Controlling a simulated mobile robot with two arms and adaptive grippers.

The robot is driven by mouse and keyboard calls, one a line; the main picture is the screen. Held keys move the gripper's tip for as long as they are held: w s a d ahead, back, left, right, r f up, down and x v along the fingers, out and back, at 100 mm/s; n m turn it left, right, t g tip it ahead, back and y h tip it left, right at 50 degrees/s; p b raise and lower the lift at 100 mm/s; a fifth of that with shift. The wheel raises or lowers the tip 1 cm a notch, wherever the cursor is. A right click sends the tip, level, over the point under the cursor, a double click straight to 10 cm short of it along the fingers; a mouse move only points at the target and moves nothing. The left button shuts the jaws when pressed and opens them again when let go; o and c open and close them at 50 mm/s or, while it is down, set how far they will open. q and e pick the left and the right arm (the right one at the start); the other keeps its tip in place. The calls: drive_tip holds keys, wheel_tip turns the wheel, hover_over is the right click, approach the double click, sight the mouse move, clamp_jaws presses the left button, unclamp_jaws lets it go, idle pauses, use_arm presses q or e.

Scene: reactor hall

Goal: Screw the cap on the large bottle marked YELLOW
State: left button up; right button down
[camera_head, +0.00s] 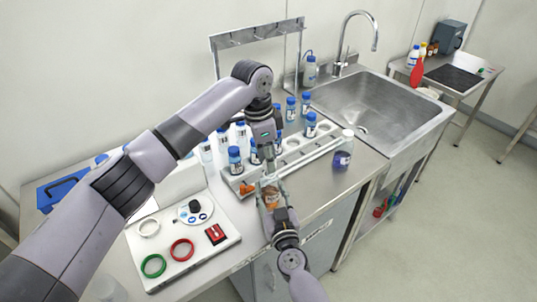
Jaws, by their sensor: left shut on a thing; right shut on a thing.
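My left gripper (271,165) comes down from above, its fingers just over my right gripper. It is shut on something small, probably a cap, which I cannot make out. My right gripper (270,188) reaches up from the bottom of the picture and is shut around an amber-brown bottle (271,198) in front of the rack. The fingers hide most of this bottle, and I cannot read any marking on it. I cannot tell whether the thing in my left gripper touches the bottle.
A rack (310,155) holds several blue-capped bottles. A white-capped bottle with a purple label (342,158) stands right of it. A white board (165,238) at left carries a green ring (153,266), a red ring (181,249) and a white ring. A sink (375,103) lies behind right.

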use_arm(q)
drive_tip(key=shift+f, duration=0.35)
drive_tip(key=shift+f, duration=0.6)
idle(0.3)
drive_tip(key=m, duration=0.3)
drive_tip(key=shift+w, duration=0.1)
drive_tip(key=m+g, duration=0.1)
drive_tip(key=m, duration=0.9)
drive_tip(key=shift+w+d+g+y, duration=0.1)
drive_tip(key=shift+g+y, duration=0.2)
drive_tip(key=shift+y, duration=0.1)
drive_tip(key=m, duration=0.5)
drive_tip(key=shift+d+m+y, duration=0.1)
drive_tip(key=shift+m+y, duration=0.3)
drive_tip(key=m, duration=0.3)
drive_tip(key=shift+m, duration=0.3)
drive_tip(key=m, duration=0.3)
drive_tip(key=shift+m+y, duration=0.3)
drive_tip(key=shift+y, duration=0.1)
